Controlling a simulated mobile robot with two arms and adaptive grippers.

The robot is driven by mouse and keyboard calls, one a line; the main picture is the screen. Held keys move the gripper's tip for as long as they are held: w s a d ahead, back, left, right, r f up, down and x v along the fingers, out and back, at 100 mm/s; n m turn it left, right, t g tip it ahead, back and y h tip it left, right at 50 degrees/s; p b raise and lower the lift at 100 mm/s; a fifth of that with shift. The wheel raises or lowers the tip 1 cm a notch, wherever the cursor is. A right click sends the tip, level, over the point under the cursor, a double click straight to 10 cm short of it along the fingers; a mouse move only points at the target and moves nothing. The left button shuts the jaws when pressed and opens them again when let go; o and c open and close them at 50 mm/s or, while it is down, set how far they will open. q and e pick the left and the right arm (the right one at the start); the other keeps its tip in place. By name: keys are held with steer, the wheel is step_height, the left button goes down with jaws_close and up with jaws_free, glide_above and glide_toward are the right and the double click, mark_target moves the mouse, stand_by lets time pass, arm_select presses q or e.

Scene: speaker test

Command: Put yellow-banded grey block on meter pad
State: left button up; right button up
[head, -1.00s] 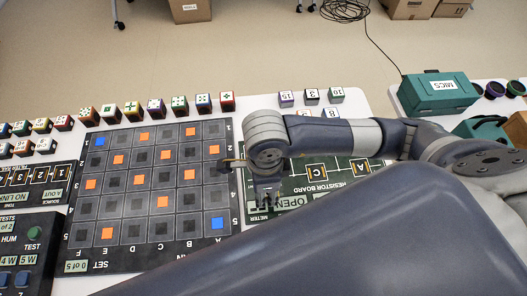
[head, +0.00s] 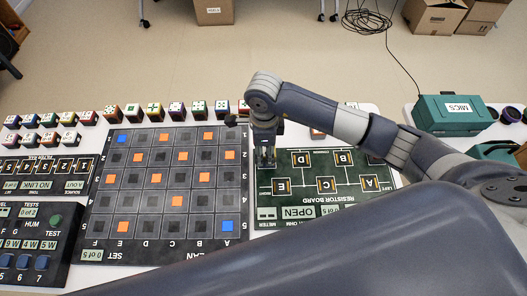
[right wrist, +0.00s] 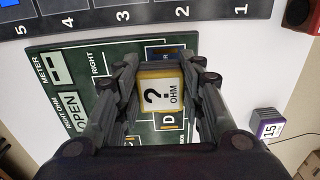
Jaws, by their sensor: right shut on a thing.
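The yellow-banded grey block (right wrist: 160,94) shows in the right wrist view, its white face marked "? OHM". My right gripper (right wrist: 163,90) is shut on it, with a finger on each side. In the head view my right gripper (head: 266,162) is over the back left part of the green resistor board (head: 300,200), and the block is hard to make out there. The meter pad (right wrist: 59,68) is on the board's left part in the right wrist view, apart from the block. It also shows in the head view (head: 267,213), at the front left corner. My left gripper is not in view.
A dark grid board (head: 170,240) with orange and blue squares lies left of the resistor board. Several small marked blocks (head: 175,109) line the table's back. A green case (head: 453,115) stands at right.

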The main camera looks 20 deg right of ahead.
mark_target(264, 155)
steer(key=shift+w, duration=0.4)
step_height(264, 155, down, 2)
steer(key=shift+f+p, duration=0.25)
steer(key=shift+p, duration=0.35)
steer(key=shift+f, duration=0.5)
steer(key=shift+f, duration=0.1)
steer(key=o, duration=1.1)
